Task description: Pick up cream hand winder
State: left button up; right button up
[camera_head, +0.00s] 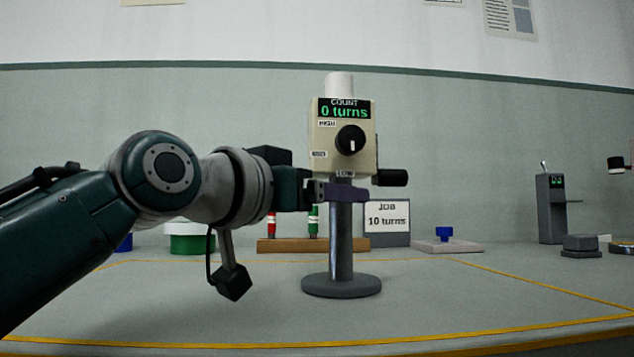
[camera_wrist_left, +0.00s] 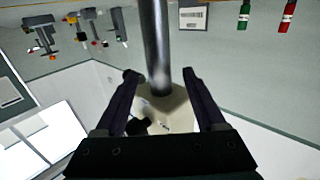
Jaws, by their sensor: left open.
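The cream hand winder (camera_head: 325,140) stands upright on a grey post with a round base (camera_head: 342,286). Its display reads COUNT 0 turns, with a black knob on the front and a dark crank handle (camera_head: 391,178) at its lower right. My left gripper (camera_head: 340,192) reaches in from the left at the top of the post, just under the cream body. In the left wrist view its open fingers (camera_wrist_left: 162,75) lie on either side of the post, with the cream body (camera_wrist_left: 178,108) between them. I cannot tell whether the fingers touch it. My right gripper is not in view.
Behind stand a wooden rack (camera_head: 285,245) with red and green spindles, a JOB 10 turns sign (camera_head: 387,216), and a pale plate (camera_head: 460,247) with a blue piece. A grey device (camera_head: 551,210) stands at right. The yellow-lined table area is otherwise clear.

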pick_arm(q)
jog(key=shift+b+x, duration=0.3)
jog(key=shift+x, duration=0.95)
grip_shut()
dwell(0.4)
jog(key=shift+r, duration=0.15)
